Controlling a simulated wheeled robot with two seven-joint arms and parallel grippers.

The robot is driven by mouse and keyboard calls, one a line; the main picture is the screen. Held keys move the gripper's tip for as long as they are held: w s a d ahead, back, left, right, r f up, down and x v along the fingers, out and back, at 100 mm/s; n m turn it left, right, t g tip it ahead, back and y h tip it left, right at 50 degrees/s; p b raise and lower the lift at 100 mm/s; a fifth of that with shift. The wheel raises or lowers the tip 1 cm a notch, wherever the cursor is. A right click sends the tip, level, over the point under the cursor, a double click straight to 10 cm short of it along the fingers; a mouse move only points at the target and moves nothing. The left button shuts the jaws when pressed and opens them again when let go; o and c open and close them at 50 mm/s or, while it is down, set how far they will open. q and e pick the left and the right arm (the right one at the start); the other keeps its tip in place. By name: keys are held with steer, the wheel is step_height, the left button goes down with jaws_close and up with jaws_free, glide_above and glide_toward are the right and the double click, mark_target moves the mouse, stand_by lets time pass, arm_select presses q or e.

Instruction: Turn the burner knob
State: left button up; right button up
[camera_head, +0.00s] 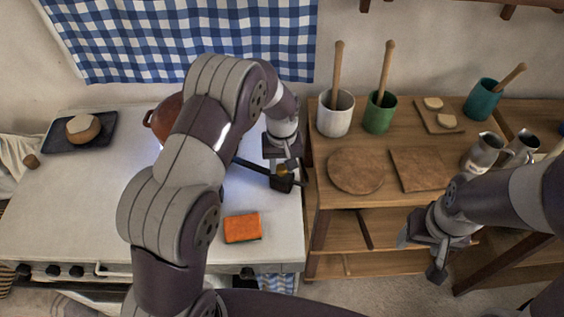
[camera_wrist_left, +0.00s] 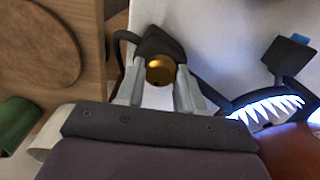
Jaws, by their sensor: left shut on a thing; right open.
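The brass burner knob (camera_head: 283,170) sits on a small black block at the right side of the white stove top, joined by a dark bar to the burner. In the left wrist view the round brass knob (camera_wrist_left: 160,70) lies between the two grey fingers. My left gripper (camera_head: 283,165) points down and is shut on the knob. The burner (camera_wrist_left: 268,108) shows a ring of blue-white flames in the wrist view. A reddish-brown pot (camera_head: 165,117) is by it, mostly hidden behind my left arm. My right gripper (camera_head: 426,252) is open and empty, in front of the wooden shelf.
An orange sponge (camera_head: 242,228) lies on the stove top near the front. The wooden table (camera_head: 320,165) holds utensil crocks, boards and metal jugs. Dark knobs (camera_head: 53,270) line the stove front.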

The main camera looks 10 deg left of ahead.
arm_select(q)
steer(key=n, duration=0.3)
steer(key=shift+n, duration=0.4)
steer(key=shift+n+p, duration=0.35)
steer(key=shift+n, duration=1.45)
steer(key=o, duration=1.1)
steer(key=shift+c, duration=0.2)
steer(key=shift+r, duration=0.15)
